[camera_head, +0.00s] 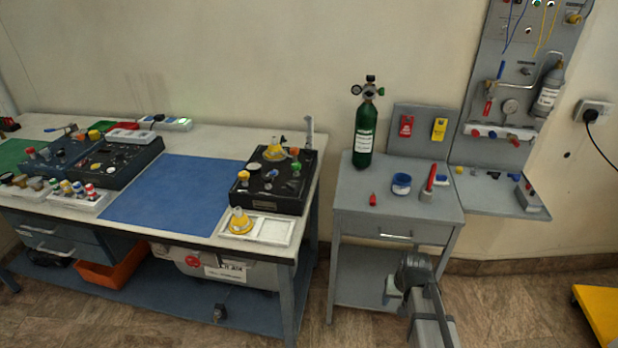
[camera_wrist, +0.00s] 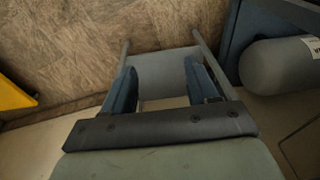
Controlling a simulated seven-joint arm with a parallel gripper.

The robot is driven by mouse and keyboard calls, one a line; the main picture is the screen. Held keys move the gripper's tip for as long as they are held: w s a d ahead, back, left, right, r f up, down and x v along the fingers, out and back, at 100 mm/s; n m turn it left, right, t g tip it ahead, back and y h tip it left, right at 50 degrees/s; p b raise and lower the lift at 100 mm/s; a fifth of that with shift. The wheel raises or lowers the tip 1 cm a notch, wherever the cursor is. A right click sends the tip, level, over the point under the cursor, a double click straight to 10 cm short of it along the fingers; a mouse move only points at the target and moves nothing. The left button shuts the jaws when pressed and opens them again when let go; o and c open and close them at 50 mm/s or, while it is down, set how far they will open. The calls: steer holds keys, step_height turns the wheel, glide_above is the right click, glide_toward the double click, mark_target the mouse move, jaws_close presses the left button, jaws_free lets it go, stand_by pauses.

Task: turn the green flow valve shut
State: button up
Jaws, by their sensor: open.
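A dark green oxygen cylinder (camera_head: 365,135) stands upright at the back left of the small grey cart. Its regulator and gauge sit on top, with a small green knob (camera_head: 380,91) on the right side, which looks like the flow valve. How far the knob is turned is too small to tell. My gripper (camera_wrist: 160,70) is open and empty in the wrist view, with the floor and grey cart parts beyond its fingers. In the head view my arm is low in front of the cart, well below and apart from the valve. The valve is not in the wrist view.
The cart top (camera_head: 350,185) also holds a blue-and-white cup (camera_head: 401,184), a small red item (camera_head: 373,199) and a red-handled tool in a holder (camera_head: 428,186). A grey wall panel (camera_head: 520,75) stands to the right. A cluttered workbench (camera_head: 190,138) is at left.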

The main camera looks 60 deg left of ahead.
steer(key=a+r+n+y, duration=0.1)
steer(key=a+r, duration=0.9)
steer(key=a, duration=0.2)
steer(key=n+y, duration=0.3)
steer(key=n, duration=0.2)
glide_toward(296, 164)
steer(key=w+d+r, duration=0.3)
steer(key=w+r, duration=0.1)
steer(key=a+r+n+g, duration=0.1)
steer(key=a+r+n, duration=0.1)
steer(key=a, duration=0.1)
steer(key=s+a+f+n, duration=0.1)
steer(key=f, duration=0.3)
steer(key=s+a+f+n, duration=0.1)
steer(key=f+n, duration=0.1)
steer(key=f, duration=0.3)
steer(key=s+a+f+n+g+h, duration=0.1)
steer(key=a+f, duration=0.1)
steer(key=f, duration=0.2)
steer(key=shift+f, duration=0.25)
steer(key=shift+c, duration=0.3)
steer(key=c, duration=1)
